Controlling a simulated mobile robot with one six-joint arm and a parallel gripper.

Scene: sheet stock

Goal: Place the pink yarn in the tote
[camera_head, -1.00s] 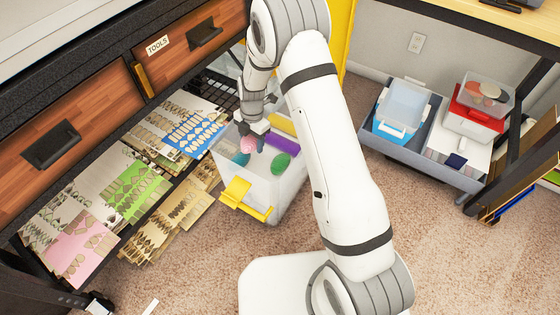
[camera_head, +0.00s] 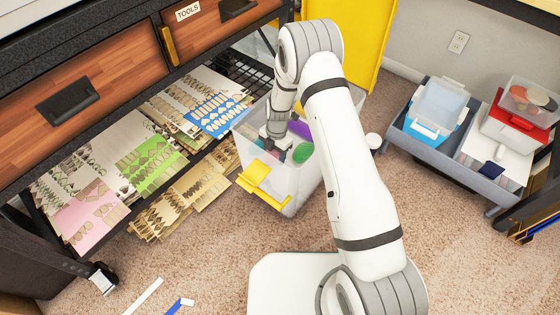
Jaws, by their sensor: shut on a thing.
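The tote (camera_head: 297,190) is a translucent white bin with a yellow latch (camera_head: 263,178) on its front, standing on the carpet beside the shelf. My gripper (camera_head: 277,147) is lowered into the tote's opening, near its left side. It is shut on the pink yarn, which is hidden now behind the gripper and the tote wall. Inside the tote, a green yarn (camera_head: 303,152) and a purple yarn (camera_head: 299,129) show to the right of the gripper.
A shelf with patterned sheets (camera_head: 150,160) lies to the left under wooden drawers (camera_head: 110,85). A yellow panel (camera_head: 345,35) stands behind my arm. A grey bin (camera_head: 462,150) with boxes is at the right. Bare carpet (camera_head: 450,240) lies in front of it.

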